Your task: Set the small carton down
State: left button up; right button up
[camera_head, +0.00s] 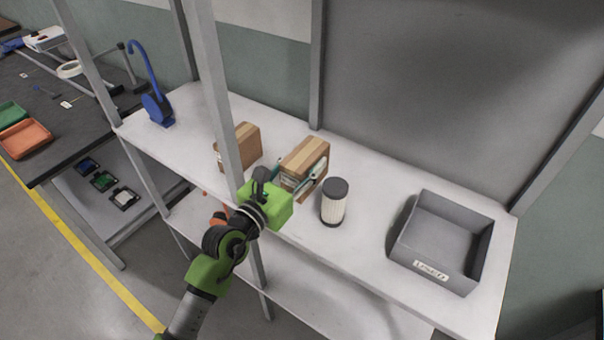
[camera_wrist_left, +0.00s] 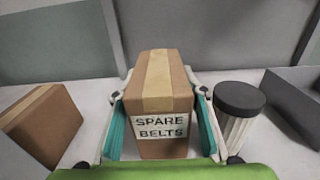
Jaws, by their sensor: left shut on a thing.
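The small carton (camera_head: 308,152) is a brown box with a lighter tape strip, in the middle of the upper shelf area. In the left wrist view the carton (camera_wrist_left: 158,85) stands upright with a "SPARE BELTS" label facing me. My left gripper (camera_head: 302,174) is shut on it, with one finger along each side; the teal finger pads show in the left wrist view (camera_wrist_left: 162,122). The carton's bottom is partly hidden, and I cannot tell whether it touches the shelf. My right gripper is not in view.
On the white shelf (camera_head: 370,181), another brown carton (camera_head: 247,143) stands left of the held one and a dark-capped white cylinder (camera_head: 334,204) close to its right. A grey bin (camera_head: 403,260) is farther right, a blue hooked object (camera_head: 157,108) far left. A shelf post (camera_head: 216,90) rises in front.

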pick_arm(q)
notch_tip(320, 180, down, 3)
jog(key=shift+f, duration=0.45)
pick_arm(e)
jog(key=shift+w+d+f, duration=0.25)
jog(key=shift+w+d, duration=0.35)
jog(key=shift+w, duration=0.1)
pick_arm(q)
jog(key=shift+f+b, duration=0.1)
jog(key=shift+b, duration=0.2)
jog(key=shift+f, duration=0.2)
jog(key=o, duration=1.3)
jog(key=shift+c, duration=0.2)
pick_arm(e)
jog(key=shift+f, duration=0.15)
